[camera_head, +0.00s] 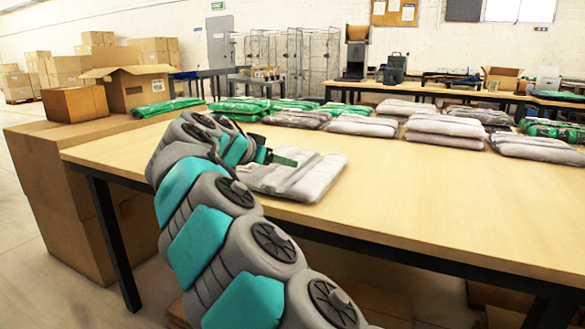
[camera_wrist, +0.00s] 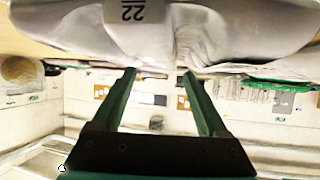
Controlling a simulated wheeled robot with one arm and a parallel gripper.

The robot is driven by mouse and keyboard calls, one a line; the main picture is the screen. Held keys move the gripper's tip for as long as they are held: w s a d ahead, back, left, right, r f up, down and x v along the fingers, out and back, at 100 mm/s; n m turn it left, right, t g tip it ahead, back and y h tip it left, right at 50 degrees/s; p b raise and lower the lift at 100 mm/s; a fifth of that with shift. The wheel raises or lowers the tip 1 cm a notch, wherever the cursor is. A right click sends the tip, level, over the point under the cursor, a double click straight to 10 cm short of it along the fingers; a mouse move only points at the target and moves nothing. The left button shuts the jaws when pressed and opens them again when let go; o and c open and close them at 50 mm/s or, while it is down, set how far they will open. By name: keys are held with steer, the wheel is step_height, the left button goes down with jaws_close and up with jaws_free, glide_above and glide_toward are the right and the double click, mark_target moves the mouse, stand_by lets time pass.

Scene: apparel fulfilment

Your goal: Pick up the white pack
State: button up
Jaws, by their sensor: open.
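The nearest white pack (camera_head: 303,183) is a flat, pale grey-white folded bundle lying on the wooden table, close to its near edge. In the wrist view the pale pack (camera_wrist: 215,25) fills the top, with a grey label bearing an upside-down 22. My gripper's two green fingers (camera_wrist: 160,74) are apart with nothing between them. Their tips reach the pack's edge in the picture; I cannot tell whether they touch it.
The table (camera_head: 420,205) is bare to the right of the pack. Several similar pale packs (camera_head: 445,131) lie along the far side, with green packs (camera_head: 240,109) at the far left. Cardboard boxes (camera_head: 138,88) stand left of the table.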

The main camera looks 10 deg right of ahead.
steer(key=shift+w+r+p+x, duration=0.1)
steer(key=shift+r+p+x, duration=0.1)
steer(key=shift+x, duration=1.15)
steer(key=shift+w+r+p+x, duration=0.1)
steer(key=shift+r+p+x, duration=0.1)
steer(key=shift+x, duration=1.2)
jaws_close()
